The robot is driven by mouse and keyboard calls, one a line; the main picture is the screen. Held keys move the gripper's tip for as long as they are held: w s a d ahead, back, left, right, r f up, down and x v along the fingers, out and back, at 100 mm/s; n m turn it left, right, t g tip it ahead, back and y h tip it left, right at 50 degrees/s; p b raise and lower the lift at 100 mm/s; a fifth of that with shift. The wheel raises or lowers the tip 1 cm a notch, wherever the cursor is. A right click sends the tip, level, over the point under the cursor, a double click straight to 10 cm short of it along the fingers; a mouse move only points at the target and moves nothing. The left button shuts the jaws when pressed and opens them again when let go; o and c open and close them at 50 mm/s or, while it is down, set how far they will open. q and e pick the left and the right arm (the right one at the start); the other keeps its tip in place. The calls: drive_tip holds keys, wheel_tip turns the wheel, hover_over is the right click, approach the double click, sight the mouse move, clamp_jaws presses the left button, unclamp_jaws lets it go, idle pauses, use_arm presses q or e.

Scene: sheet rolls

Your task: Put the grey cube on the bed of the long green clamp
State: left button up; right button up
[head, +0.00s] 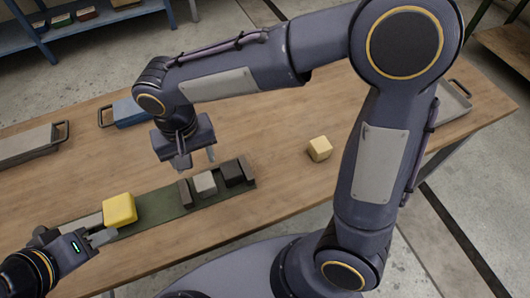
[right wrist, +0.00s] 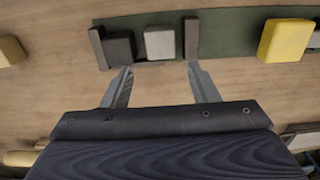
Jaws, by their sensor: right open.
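The long green clamp (head: 152,226) lies on the table, with two brown jaws, one (head: 184,193) near its middle and one at its right end. The grey cube (head: 204,184) sits between the jaws, over the green bed; it also shows in the right wrist view (right wrist: 159,42). A dark cube (head: 231,173) is on its right, by the end jaw. My right gripper (head: 197,160) is open and empty, behind the grey cube and apart from it. My left gripper (head: 108,230) is at a yellow block (head: 119,208) over the clamp's left part; its grip is unclear.
A smaller yellow cube (head: 320,148) stands on the table (head: 290,190) right of the clamp. A grey tray (head: 30,143) and a blue one (head: 125,112) lie at the back left; another grey handled object (head: 453,102) is at the right. The table's middle is clear.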

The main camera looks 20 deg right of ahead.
drive_tip(key=s+d+r+t+y, duration=0.1)
drive_tip(key=s+d+r, duration=0.1)
drive_tip(key=d, duration=0.5)
drive_tip(key=s+d+r+t+y, duration=0.1)
drive_tip(key=s+d+r+y, duration=0.1)
drive_tip(key=d, duration=0.5)
drive_tip(key=s+d+f+m+t, duration=0.1)
drive_tip(key=s+d+t, duration=0.2)
drive_tip(key=s+d, duration=0.3)
drive_tip(key=shift+s+d+m+t+y, duration=0.3)
drive_tip(key=shift+s+y, duration=0.1)
drive_tip(key=shift+s, duration=0.5)
